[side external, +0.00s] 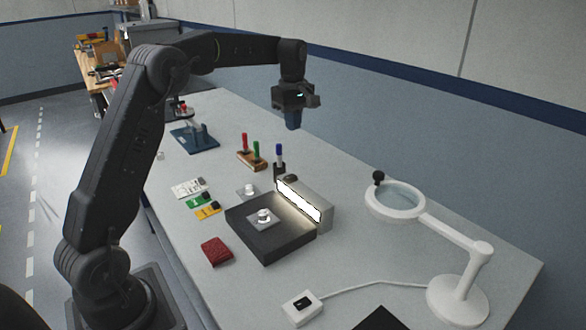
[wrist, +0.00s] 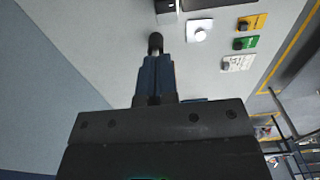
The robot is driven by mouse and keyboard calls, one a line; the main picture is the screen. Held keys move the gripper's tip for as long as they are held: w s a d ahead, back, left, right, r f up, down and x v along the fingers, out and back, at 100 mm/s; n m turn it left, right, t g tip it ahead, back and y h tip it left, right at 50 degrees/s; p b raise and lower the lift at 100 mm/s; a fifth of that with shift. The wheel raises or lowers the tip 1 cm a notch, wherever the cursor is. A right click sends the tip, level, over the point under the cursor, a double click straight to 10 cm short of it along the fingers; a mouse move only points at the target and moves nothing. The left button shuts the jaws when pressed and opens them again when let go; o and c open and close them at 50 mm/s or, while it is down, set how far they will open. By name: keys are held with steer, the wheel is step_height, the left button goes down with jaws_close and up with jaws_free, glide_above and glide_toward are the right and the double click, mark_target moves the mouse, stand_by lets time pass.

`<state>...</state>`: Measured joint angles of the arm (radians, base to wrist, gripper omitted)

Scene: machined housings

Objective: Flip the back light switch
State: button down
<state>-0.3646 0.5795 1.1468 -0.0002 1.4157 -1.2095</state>
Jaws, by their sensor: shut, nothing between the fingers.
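The light box (side external: 305,203) stands behind the dark platform in the side external view, its front panel glowing white. A white box with a black rocker (side external: 300,304) lies at the front of the table, on a cable to the magnifier lamp. My gripper (side external: 293,125) is shut and empty, high above the table behind the light box. In the wrist view my blue fingers (wrist: 157,64) point toward the light box end (wrist: 167,10) at the top. The fingers hide part of the table.
Red and green markers stand in a wooden block (side external: 250,160). A metal housing (side external: 263,217) sits on the dark platform (side external: 268,245). The magnifier lamp (side external: 458,302) stands at right.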

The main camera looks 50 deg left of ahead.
mark_target(292, 175)
steer(key=shift+f, duration=0.15)
step_height(292, 175, down, 14)
steer(key=shift+r, duration=0.1)
stand_by(0.4)
steer(key=shift+f, duration=0.25)
steer(key=shift+s+f, duration=0.1)
steer(key=shift+s, duration=0.05)
